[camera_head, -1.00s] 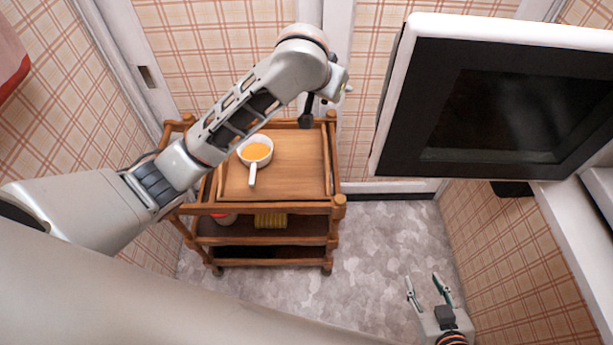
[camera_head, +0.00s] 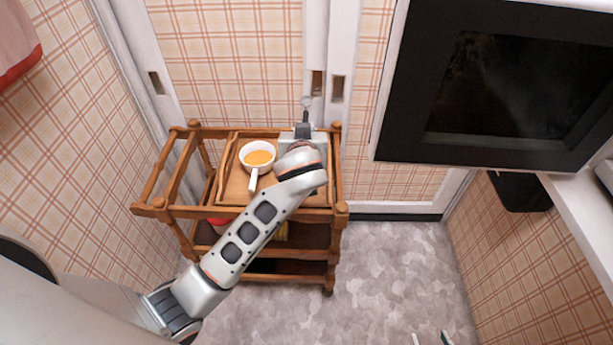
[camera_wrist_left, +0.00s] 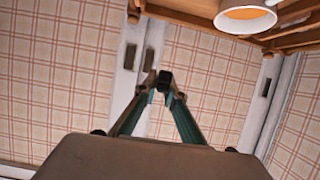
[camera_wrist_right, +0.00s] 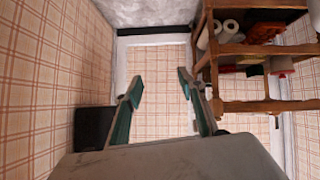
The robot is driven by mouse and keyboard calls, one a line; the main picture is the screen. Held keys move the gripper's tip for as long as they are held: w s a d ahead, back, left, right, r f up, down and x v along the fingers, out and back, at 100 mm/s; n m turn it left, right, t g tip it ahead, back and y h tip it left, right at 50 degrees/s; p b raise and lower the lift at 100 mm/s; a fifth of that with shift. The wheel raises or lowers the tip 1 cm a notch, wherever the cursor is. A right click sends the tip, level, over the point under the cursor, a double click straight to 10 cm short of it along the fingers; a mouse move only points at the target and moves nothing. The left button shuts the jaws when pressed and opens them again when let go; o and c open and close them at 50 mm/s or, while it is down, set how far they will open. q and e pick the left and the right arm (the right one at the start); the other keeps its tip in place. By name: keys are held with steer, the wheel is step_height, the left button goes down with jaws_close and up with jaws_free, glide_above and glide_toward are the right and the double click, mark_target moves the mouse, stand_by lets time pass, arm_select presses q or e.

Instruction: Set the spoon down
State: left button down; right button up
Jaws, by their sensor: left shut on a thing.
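My left gripper (camera_head: 304,122) is at the back right of the wooden cart, its fingers pointing toward the wall. A small grey rounded piece, seemingly the spoon (camera_head: 306,102), sticks out beyond its fingertips. In the left wrist view the fingers (camera_wrist_left: 164,82) close together on a small dark end; most of the spoon cannot be made out. My right gripper (camera_head: 431,339) barely shows at the bottom edge; the right wrist view shows it (camera_wrist_right: 160,90) open and empty. A white pan (camera_head: 254,181) with orange contents stands on the tray (camera_head: 232,187), left of my left gripper.
The cart (camera_head: 158,209) has raised rails and lower shelves; the right wrist view shows rolls (camera_wrist_right: 229,27) there. A white-framed dark screen or oven door (camera_head: 500,90) fills the upper right. The sliding-door wall is close behind the cart. Floor (camera_head: 390,265) right of it is clear.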

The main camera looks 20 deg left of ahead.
arm_select(q)
step_height(320, 180, down, 14)
steer(key=b, duration=0.3)
steer(key=shift+a, duration=0.1)
steer(key=shift+f, duration=0.45)
step_height(320, 180, down, 4)
steer(key=shift+r+b, duration=0.2)
steer(key=shift+b, duration=0.55)
steer(key=shift+f, duration=0.25)
steer(key=shift+r, duration=0.15)
arm_select(e)
steer(key=shift+w+a+f, duration=0.4)
steer(key=shift+a+f, duration=0.05)
steer(key=shift+f, duration=0.1)
